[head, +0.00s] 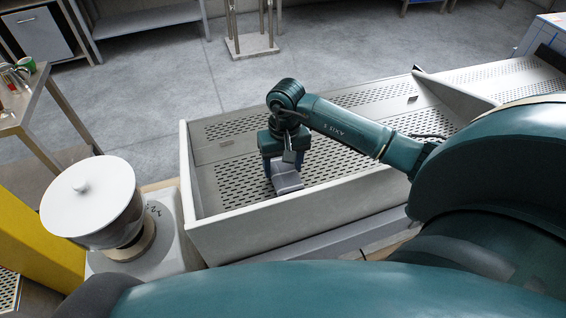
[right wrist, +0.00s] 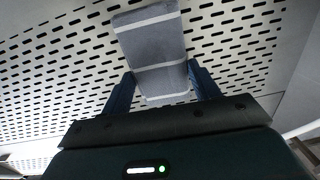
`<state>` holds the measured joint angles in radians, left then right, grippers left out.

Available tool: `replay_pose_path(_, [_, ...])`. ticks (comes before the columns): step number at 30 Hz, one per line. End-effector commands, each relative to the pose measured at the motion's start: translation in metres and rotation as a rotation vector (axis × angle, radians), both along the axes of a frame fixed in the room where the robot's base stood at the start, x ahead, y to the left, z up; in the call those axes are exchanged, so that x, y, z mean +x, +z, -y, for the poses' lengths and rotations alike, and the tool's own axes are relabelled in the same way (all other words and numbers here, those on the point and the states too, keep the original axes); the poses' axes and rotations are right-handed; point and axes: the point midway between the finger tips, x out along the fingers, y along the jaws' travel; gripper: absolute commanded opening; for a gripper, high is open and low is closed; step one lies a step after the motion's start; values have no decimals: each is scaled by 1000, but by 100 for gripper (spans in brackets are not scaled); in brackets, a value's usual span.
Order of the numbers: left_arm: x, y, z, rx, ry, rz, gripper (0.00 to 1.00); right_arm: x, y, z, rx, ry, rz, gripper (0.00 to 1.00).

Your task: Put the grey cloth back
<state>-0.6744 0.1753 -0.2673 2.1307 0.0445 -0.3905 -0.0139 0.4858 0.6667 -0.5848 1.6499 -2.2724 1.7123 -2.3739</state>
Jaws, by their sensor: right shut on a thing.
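The grey cloth (head: 288,181) is a folded block with pale stripes. It is inside the large pale tray (head: 300,222), over the perforated floor near the left end. My right gripper (head: 282,165) points down into the tray and is shut on the cloth. In the right wrist view the cloth (right wrist: 155,52) lies between the two blue fingers (right wrist: 161,88), with its far end sticking out beyond them. I cannot tell whether the cloth touches the tray floor. My left gripper is not in view.
A pale divider (head: 455,96) stands in the tray to the right. A white lidded pot (head: 92,195) is on a scale left of the tray. A steel table (head: 20,112) with small items is at far left. The perforated floor around the cloth is clear.

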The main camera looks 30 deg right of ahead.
Motion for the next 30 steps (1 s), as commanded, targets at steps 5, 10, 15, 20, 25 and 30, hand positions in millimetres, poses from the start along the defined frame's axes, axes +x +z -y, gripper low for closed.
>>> replay_pose_path(5, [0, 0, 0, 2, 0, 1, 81, 1, -2, 1, -1, -1, 2, 32])
replay_pose_path(10, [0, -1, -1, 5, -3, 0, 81, 0, -2, 1, -1, -1, 2, 68])
replay_pose_path(15, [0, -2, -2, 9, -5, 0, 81, 1, -2, 0, -1, -1, 2, 82])
replay_pose_path(20, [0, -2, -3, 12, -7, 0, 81, 1, -2, 0, -1, -1, 2, 83])
replay_pose_path(25, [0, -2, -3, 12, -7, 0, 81, 1, 3, 1, -1, 0, 4, 83])
replay_pose_path(30, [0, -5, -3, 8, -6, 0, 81, 3, 28, 3, -2, 1, 9, 83])
